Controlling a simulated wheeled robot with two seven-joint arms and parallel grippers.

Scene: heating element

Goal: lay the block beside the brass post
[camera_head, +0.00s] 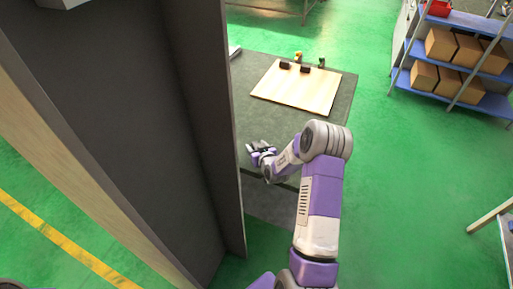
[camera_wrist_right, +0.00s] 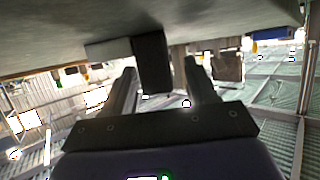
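In the head view, two small dark blocks, a left one (camera_head: 284,64) and a right one (camera_head: 305,69), lie along the far edge of a pale wooden board (camera_head: 300,95). A small brass-yellow post (camera_head: 298,56) stands just behind them. My right gripper (camera_head: 256,148) is over the near left part of the grey table, well short of the board. In the right wrist view its fingers (camera_wrist_right: 160,85) are spread. A dark upright block shape (camera_wrist_right: 152,62) shows between them, with gaps at both sides; I cannot tell which thing it is. My left gripper is out of view.
A dark tall panel (camera_head: 120,110) fills the left and hides part of the grey table (camera_head: 340,110). A small dark post (camera_head: 321,62) stands right of the brass one. Blue shelves (camera_head: 470,60) with cardboard boxes stand at the right. Green floor between is clear.

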